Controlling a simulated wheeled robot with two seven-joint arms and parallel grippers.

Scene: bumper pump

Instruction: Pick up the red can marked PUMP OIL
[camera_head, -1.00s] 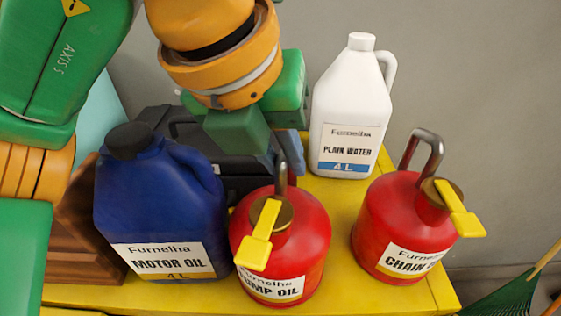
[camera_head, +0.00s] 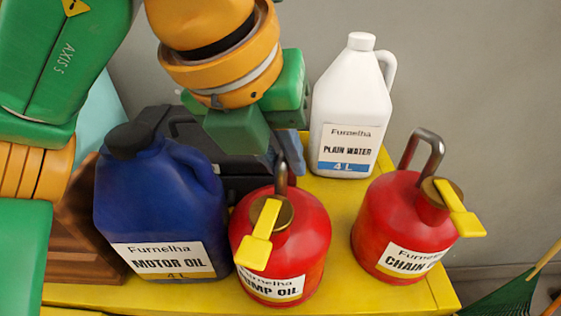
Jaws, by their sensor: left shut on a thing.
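The red can marked PUMP OIL (camera_head: 302,250) stands upright at the front of the yellow surface, with a yellow spout and a grey handle at its back. My left gripper (camera_head: 282,162) reaches down from above behind the can and is shut on the can's handle. The fingers partly hide the handle. I cannot tell any gap between the can and the surface. A second red can marked CHAIN (camera_head: 379,222) stands to its right; the rest of its label is cut off. My right gripper is not in view.
A blue MOTOR OIL jug (camera_head: 160,210) stands close to the left of the pump oil can. A white PLAIN WATER jug (camera_head: 344,103) stands behind. A black case (camera_head: 235,178) lies behind the blue jug. The yellow surface (camera_head: 330,190) has some free room between the red cans.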

